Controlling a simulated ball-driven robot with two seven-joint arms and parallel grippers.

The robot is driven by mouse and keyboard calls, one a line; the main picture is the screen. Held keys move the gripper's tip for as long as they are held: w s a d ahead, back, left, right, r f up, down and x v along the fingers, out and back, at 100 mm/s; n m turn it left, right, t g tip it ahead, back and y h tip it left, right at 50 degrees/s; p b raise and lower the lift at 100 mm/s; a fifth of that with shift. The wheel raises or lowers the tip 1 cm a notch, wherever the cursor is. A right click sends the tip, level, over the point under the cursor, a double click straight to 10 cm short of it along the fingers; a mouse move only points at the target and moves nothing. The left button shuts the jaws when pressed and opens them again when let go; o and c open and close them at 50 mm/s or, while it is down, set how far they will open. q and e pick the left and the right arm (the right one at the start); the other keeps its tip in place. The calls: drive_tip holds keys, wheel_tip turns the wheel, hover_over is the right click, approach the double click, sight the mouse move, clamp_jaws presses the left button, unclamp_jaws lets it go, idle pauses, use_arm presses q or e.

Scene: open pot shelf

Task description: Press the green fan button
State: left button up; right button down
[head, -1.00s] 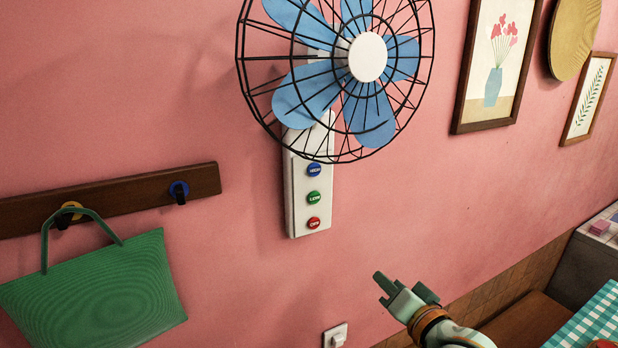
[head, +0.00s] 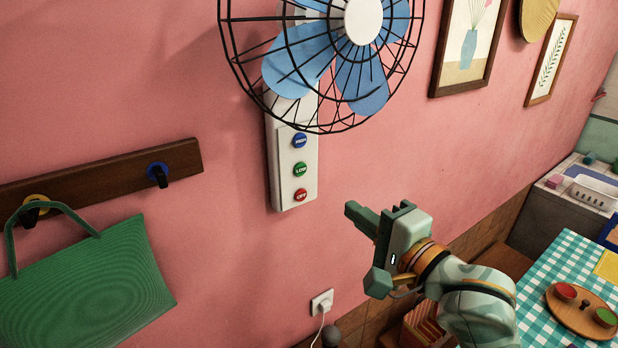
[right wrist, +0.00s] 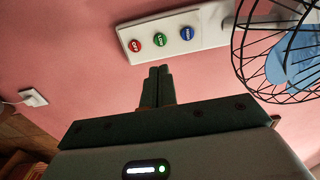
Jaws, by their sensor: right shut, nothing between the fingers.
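The green button (head: 300,169), marked LOW, is the middle one on the white panel (head: 283,187) under the wall fan (head: 350,75). The blue button (head: 300,140) is above it and the red button (head: 301,195) below it. My right gripper (head: 352,212) is shut and empty, to the right of and lower than the panel, apart from the buttons. In the right wrist view the shut fingers (right wrist: 158,86) point toward the panel, with the green button (right wrist: 159,38) just beyond their tips in the picture. My left gripper is not in view.
The fan's black wire cage overhangs the panel's top. A green bag (head: 90,275) hangs from a wooden hook rail (head: 100,172) at left. A plugged outlet (head: 322,301) is below. A checkered table (head: 555,275) stands at lower right.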

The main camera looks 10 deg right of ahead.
approach(301, 170)
drive_tip(key=x, duration=0.7)
drive_tip(key=shift+b, duration=0.35)
drive_tip(key=shift+d, duration=0.1)
